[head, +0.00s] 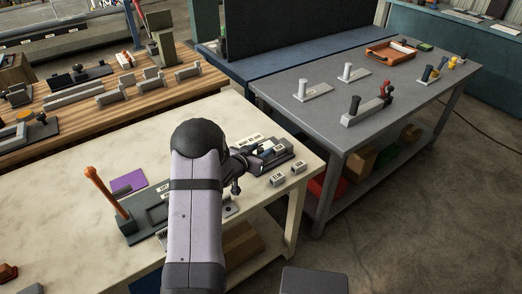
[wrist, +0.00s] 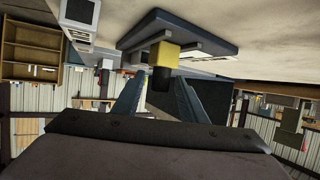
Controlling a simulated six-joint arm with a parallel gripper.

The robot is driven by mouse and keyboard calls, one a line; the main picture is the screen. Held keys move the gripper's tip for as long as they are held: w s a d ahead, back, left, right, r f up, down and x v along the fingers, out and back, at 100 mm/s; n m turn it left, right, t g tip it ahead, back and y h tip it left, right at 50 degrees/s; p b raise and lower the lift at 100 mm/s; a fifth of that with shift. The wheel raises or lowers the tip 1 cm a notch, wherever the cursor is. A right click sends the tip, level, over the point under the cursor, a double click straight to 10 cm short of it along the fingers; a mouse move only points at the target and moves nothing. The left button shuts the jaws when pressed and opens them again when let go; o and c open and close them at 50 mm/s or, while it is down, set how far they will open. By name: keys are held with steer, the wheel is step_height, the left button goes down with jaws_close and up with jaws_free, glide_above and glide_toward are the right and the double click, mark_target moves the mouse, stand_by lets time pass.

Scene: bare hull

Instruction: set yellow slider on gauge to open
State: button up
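In the wrist view a yellow slider block (wrist: 164,54) with a dark stub sits on a dark, flat plate, the gauge (wrist: 215,32). My gripper (wrist: 160,86) is open, with one finger on each side of the dark stub; I cannot tell whether either finger touches it. The wrist picture looks tilted, with the pale tabletop along its top. In the head view the dark gauge (head: 281,157) lies near the right end of the pale table, and my gripper (head: 238,168) is at its left side. The yellow slider cannot be made out there.
Two small labelled blocks (head: 278,180) lie in front of the gauge. A dark fixture with an orange lever (head: 106,196) and a purple plate (head: 128,182) are to the left on the pale table (head: 215,115). A grey table (head: 400,95) with several fixtures stands beyond.

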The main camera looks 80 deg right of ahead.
mark_target(259, 151)
steer(key=shift+a, duration=0.1)
steer(key=shift+b+v, duration=0.65)
steer(key=shift+v, duration=2.95)
